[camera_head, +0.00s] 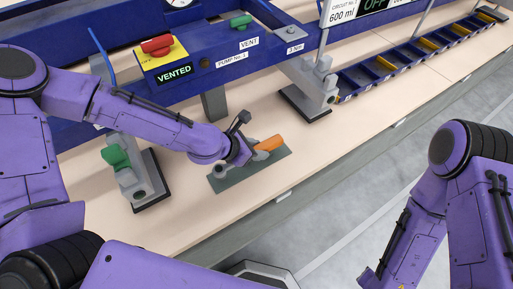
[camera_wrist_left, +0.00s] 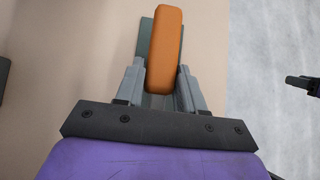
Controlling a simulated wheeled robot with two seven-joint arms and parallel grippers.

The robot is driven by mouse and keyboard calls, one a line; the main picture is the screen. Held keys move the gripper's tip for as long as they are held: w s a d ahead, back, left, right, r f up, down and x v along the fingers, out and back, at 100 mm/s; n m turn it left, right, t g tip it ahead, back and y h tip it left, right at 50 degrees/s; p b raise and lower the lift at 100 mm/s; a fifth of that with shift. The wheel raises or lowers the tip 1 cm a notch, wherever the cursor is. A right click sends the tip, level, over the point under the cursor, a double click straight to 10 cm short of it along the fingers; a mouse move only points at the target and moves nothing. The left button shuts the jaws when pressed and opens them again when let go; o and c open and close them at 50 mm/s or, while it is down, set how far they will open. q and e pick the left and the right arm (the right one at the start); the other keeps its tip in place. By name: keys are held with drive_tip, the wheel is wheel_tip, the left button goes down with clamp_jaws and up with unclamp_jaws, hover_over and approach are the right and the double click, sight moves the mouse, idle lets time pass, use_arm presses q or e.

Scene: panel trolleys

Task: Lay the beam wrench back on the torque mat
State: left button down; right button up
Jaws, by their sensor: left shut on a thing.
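The beam wrench shows as an orange handle (camera_head: 269,143) over the grey-green torque mat (camera_head: 245,179) on the bench. In the left wrist view, the orange handle (camera_wrist_left: 165,50) stands between the two grey fingers, and part of the mat (camera_wrist_left: 145,38) shows behind it. My left gripper (camera_head: 248,153) is shut on the wrench by its handle. A grey rounded part lies over the left end of the mat; the wrist hides how it joins the handle. I cannot tell whether the wrench touches the mat. My right gripper is not in view; only its purple arm shows at right.
A grey clamp-like fixture with a green knob (camera_head: 116,157) stands left of the mat. Another grey fixture (camera_head: 312,88) stands behind right. A blue panel beam (camera_head: 215,55) with red and green handles runs behind. Blue bins (camera_head: 400,60) line the back right. Bench in front is narrow.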

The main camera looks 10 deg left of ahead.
use_arm(q)
drive_tip(key=shift+f+b, duration=0.85)
drive_tip(key=shift+f, duration=0.2)
unclamp_jaws()
drive_tip(key=shift+r, duration=0.1)
drive_tip(key=shift+s+a+r+p, duration=0.3)
drive_tip(key=shift+r+p, duration=0.15)
drive_tip(key=shift+p, duration=0.2)
drive_tip(key=shift+p+v, duration=1.25)
drive_tip(key=shift+v, duration=0.25)
drive_tip(key=shift+p+v, duration=2)
drive_tip(key=shift+v, duration=0.25)
drive_tip(key=shift+a+r, duration=0.1)
drive_tip(key=shift+s, duration=0.1)
